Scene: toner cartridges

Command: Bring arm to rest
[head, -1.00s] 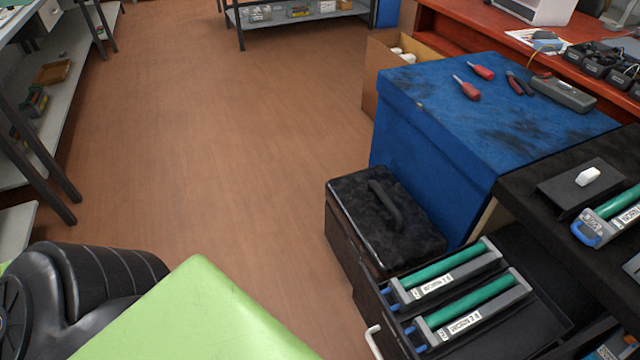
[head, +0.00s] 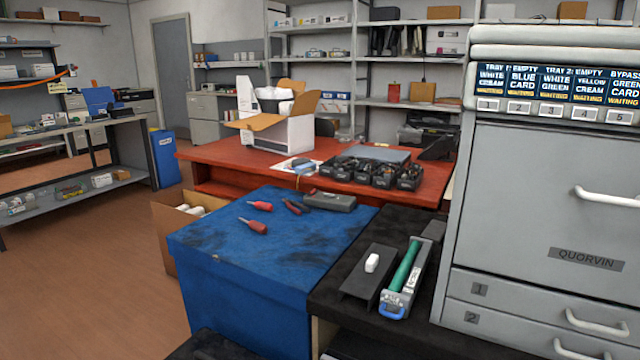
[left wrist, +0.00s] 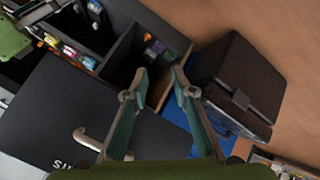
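Neither arm shows in the head view. In the left wrist view my left gripper (left wrist: 159,71) has its two green-grey fingers apart, with a gap between the tips and nothing held. Past the fingers are a black surface (left wrist: 60,120) with a metal handle, an open black drawer or bin, and a black case (left wrist: 235,85). The fingers do not visibly hold any of these. My right gripper is not in view.
A blue box (head: 225,280) with tools on top stands by a black bench holding a green toner cartridge (head: 405,275). The grey QUORVIN machine (head: 540,200) fills the right. A red table (head: 220,155) stands behind. Brown floor (head: 90,280) at left is clear.

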